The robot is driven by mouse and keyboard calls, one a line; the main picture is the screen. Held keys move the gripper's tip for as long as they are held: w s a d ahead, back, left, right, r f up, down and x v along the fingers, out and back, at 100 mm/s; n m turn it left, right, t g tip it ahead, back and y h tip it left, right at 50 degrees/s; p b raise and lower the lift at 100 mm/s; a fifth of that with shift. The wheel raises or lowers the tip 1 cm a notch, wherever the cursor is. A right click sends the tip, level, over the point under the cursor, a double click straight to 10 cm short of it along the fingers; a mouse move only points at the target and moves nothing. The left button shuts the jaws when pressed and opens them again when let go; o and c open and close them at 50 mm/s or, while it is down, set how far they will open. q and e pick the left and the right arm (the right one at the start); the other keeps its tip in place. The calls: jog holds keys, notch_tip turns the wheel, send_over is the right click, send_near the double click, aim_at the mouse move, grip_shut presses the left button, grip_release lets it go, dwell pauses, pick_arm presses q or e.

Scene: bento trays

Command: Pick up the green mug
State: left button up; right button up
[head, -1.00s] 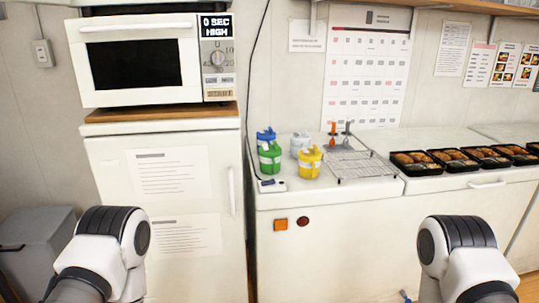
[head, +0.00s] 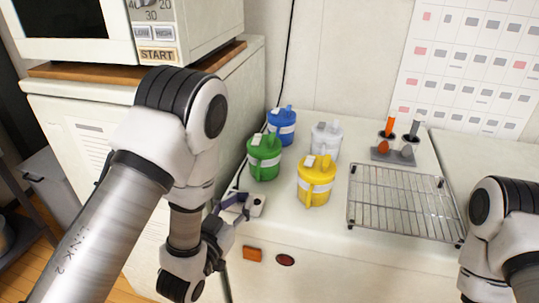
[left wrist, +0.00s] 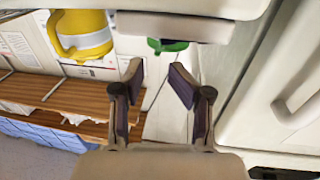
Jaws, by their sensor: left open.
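The green mug (head: 264,158) stands upright on the white counter, with the blue mug (head: 282,127) behind it and the yellow mug (head: 317,182) to its front right. My left gripper (head: 236,216) is at the counter's front left edge, in front of and below the green mug, apart from it. In the left wrist view its jaws (left wrist: 157,78) are open and empty. A small green part of the mug (left wrist: 172,46) shows beyond the fingertips; the rest is hidden. The yellow mug (left wrist: 82,36) shows at upper left there. My right arm shows at the right, its gripper out of view.
A grey-white mug (head: 325,141) stands right of the green one. A wire rack (head: 402,203) and a utensil holder (head: 393,153) are further right. The fridge and microwave (head: 80,32) stand at left.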

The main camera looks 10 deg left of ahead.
aim_at(257, 177)
pick_arm(q)
jog(key=w, duration=0.2)
jog(key=w+d, duration=0.1)
jog(key=shift+w+f, duration=0.25)
jog(key=shift+f, duration=0.1)
jog(key=shift+w+a+r+p, duration=0.15)
jog(key=shift+w+r+p, duration=0.15)
jog(key=shift+w+p, duration=0.3)
jog(key=w, duration=0.3)
jog(key=w+p, duration=0.1)
jog(key=shift+w+d+f, duration=0.3)
jog(key=shift+f, duration=0.05)
jog(key=shift+s, duration=0.1)
jog(key=shift+s+r, duration=0.1)
jog(key=shift+c, duration=0.9)
grip_shut()
pick_arm(e)
jog(key=shift+w+d+r, duration=0.15)
jog(key=shift+w+r, duration=0.4)
jog(key=shift+r, duration=0.25)
